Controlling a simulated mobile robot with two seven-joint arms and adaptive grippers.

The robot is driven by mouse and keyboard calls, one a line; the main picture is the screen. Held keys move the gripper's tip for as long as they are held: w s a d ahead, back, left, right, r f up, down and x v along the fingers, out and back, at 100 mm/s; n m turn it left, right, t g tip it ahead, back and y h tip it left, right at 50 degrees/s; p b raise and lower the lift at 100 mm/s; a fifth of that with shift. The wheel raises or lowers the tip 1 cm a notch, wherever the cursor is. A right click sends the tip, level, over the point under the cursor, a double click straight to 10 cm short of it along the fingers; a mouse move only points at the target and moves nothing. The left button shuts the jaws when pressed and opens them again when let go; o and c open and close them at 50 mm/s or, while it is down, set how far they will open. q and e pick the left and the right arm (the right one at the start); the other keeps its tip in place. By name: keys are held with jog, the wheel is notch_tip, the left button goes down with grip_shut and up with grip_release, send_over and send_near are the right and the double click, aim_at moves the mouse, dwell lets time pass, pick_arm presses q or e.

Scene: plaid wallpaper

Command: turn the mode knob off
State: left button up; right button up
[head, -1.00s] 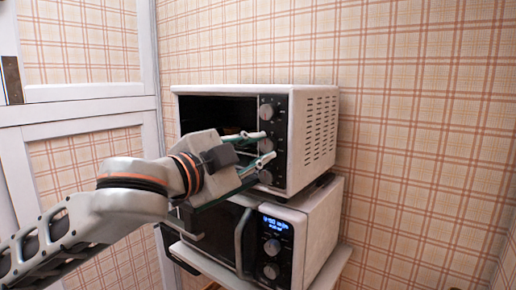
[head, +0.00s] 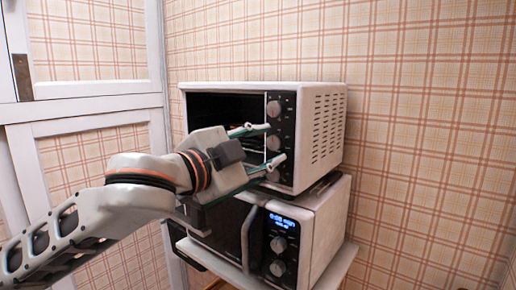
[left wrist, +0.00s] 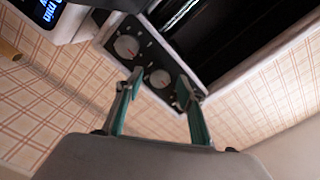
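A white toaster oven (head: 318,135) carries a column of knobs on a dark panel: a top knob (head: 274,108), a middle knob (head: 273,142) and a lower knob partly hidden by my gripper. No readable label tells which one is the mode knob. My left gripper (head: 273,143) is open, with its fingertips above and below the middle knob. The left wrist view shows one knob (left wrist: 160,78) between the open fingertips (left wrist: 162,82) and another knob (left wrist: 126,46) outside them. I cannot tell whether the fingers touch the knob. My right gripper is not in view.
The toaster oven stands on a microwave (head: 325,232) with a lit blue display, its own knobs and a curved handle. The microwave rests on a small stand (head: 345,262) near the plaid wall. A white panelled door frame (head: 90,110) is at left.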

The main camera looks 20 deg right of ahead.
pick_arm(q)
jog(key=v, duration=1.2)
